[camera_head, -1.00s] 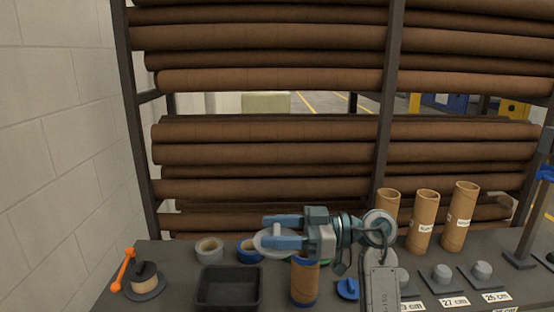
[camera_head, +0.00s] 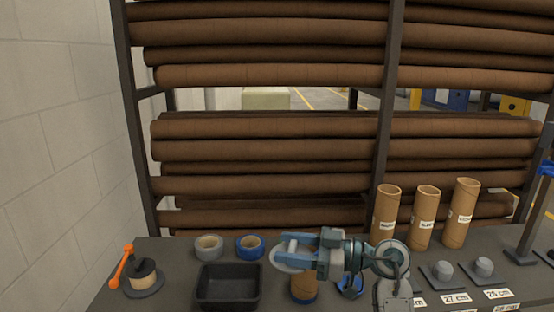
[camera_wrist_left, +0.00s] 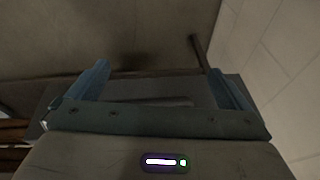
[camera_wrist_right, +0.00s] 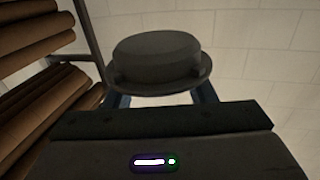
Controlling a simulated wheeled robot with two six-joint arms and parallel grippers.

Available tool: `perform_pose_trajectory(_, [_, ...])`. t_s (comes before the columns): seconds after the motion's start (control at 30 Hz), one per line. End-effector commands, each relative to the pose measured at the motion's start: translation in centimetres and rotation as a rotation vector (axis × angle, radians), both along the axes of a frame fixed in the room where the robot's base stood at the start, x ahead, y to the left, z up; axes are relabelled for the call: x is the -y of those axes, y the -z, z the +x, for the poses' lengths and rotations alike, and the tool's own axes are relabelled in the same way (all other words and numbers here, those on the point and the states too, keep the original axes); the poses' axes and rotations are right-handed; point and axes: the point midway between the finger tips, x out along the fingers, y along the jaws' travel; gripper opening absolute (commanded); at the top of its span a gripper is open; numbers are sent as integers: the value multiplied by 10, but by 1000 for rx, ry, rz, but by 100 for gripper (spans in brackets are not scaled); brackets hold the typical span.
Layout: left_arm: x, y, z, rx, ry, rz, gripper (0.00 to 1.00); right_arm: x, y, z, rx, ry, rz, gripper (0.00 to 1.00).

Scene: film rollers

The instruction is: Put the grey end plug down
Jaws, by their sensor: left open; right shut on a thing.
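The grey end plug shows in the right wrist view (camera_wrist_right: 158,55) as a round cap with a wider flange, between the fingers of my right gripper (camera_wrist_right: 160,98). In the head view my right gripper (camera_head: 288,252) is shut on the plug (camera_head: 281,263), seen as a pale disc. It is over or in front of a cardboard tube (camera_head: 303,287) on the bench; whether they touch cannot be told. My left gripper (camera_wrist_left: 160,88) is open and empty in the left wrist view. It is outside the head view.
A black tray (camera_head: 228,287) stands left of the tube. Grey (camera_head: 208,247) and blue (camera_head: 250,247) tape rolls lie behind it. An orange-handled device (camera_head: 143,280) is at far left. Upright tubes (camera_head: 426,217) and grey plugs (camera_head: 443,271) are right. A rack of brown rolls (camera_head: 270,155) stands behind.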

Motion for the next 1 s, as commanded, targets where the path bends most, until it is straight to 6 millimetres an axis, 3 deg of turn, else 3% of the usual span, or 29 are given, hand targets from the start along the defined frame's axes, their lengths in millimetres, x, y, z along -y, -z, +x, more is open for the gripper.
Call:
perform_pose_trajectory(0.03, [-2,25,1,-11,-3,-1,100,7,18,0,-5,37,-2,23])
perform_pose_trajectory(0.27, [-11,141,-2,-46,-13,-2,100,43,84,0,-4,248,-5,23])
perform_pose_trajectory(0.47, [-18,239,-23,-78,-22,-4,100,78,136,-10,-3,426,-6,23])
perform_pose_trajectory(0.8, [-27,383,-93,-131,-36,-10,100,135,206,-46,-2,684,-6,23])
perform_pose_trajectory(1.0, [-30,438,-142,-157,-43,-12,100,159,230,-71,-1,788,-5,23])
